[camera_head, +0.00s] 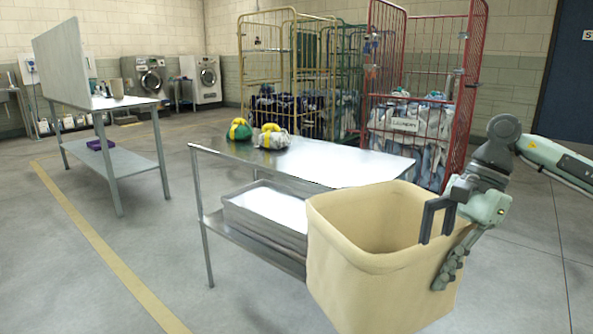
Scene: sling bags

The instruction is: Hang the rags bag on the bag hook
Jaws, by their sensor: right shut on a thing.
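A large beige open-topped bin or bag (345,265) fills the lower right, in front of the steel table; it looks empty as far as I can see inside. My right gripper (433,255) is shut on its right wall, with one dark finger inside the rim and the other outside. A green and yellow bundle (240,130) and a grey and yellow bundle (272,138) lie on the table; I cannot tell which thing is the rags bag. No bag hook is clearly visible. My left gripper is not in view.
The steel table (340,165) has a bare top at right and a metal tray (265,215) on its lower shelf. A red cage trolley (420,100) and yellow cage trolley (290,75) stand behind. Another table (110,102) is at left. The floor at left is clear.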

